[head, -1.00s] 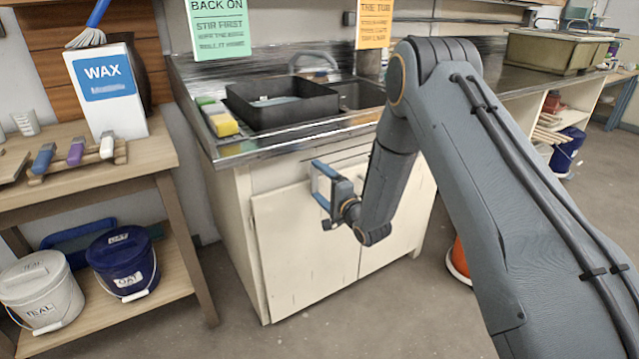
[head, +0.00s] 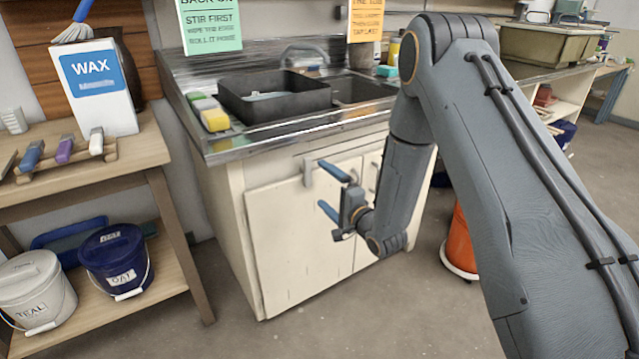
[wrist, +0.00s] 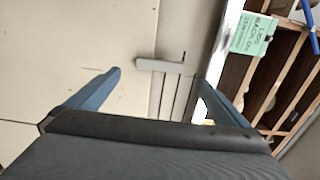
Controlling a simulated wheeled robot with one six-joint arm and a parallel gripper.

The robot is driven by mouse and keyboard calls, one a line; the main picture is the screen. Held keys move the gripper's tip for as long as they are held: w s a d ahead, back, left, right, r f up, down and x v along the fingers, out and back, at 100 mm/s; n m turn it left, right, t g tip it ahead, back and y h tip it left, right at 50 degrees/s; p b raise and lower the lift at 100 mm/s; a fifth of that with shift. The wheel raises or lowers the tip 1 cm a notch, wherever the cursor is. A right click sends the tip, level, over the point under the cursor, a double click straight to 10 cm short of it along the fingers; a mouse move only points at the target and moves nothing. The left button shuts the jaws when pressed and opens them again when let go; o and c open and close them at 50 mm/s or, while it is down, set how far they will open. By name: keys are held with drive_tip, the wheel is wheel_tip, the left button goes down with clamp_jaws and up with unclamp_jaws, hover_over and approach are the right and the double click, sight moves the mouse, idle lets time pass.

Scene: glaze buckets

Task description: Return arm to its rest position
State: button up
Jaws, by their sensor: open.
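My gripper (head: 328,191) is open and empty, in front of the pale cabinet doors under the sink. Its two blue fingers point left in the head view. In the wrist view my gripper (wrist: 160,85) shows its fingers spread wide with nothing between them. A cabinet door handle (wrist: 158,65) lies beyond the gap there. My arm reaches in from the right and bends down at the elbow. I cannot tell how far the fingertips are from the cabinet (head: 300,255).
A wooden shelf (head: 182,260) at left holds a white bucket (head: 35,295) and a dark blue bucket (head: 116,258). A black tray (head: 275,98) sits at the sink. An orange bucket (head: 462,238) stands on the floor behind my arm. Floor in front of the cabinet is clear.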

drive_tip(key=shift+s+d, duration=0.15)
drive_tip(key=shift+s, duration=0.15)
drive_tip(key=s+d+r+n+g+h+p, duration=0.1)
drive_tip(key=s+d+r+n+g+h, duration=0.15)
drive_tip(key=s+d+h, duration=0.35)
drive_tip(key=s+d+r+n+g+h+p, duration=0.2)
drive_tip(key=s+d+n+g+h, duration=0.15)
drive_tip(key=d, duration=0.45)
drive_tip(key=s+d+r+n+g, duration=0.1)
drive_tip(key=s+r+g, duration=0.1)
drive_tip(key=s, duration=0.7)
drive_tip(key=s+d+r+n+g+p, duration=0.1)
drive_tip(key=s+g, duration=0.3)
drive_tip(key=s, duration=0.6)
drive_tip(key=s+d+r+n+g, duration=0.2)
drive_tip(key=s+r+n+g, duration=0.1)
drive_tip(key=s, duration=0.6)
drive_tip(key=shift+s+d+r+p, duration=0.2)
drive_tip(key=shift+s+d+p, duration=0.15)
drive_tip(key=shift+s, duration=0.05)
drive_tip(key=shift+h, duration=0.25)
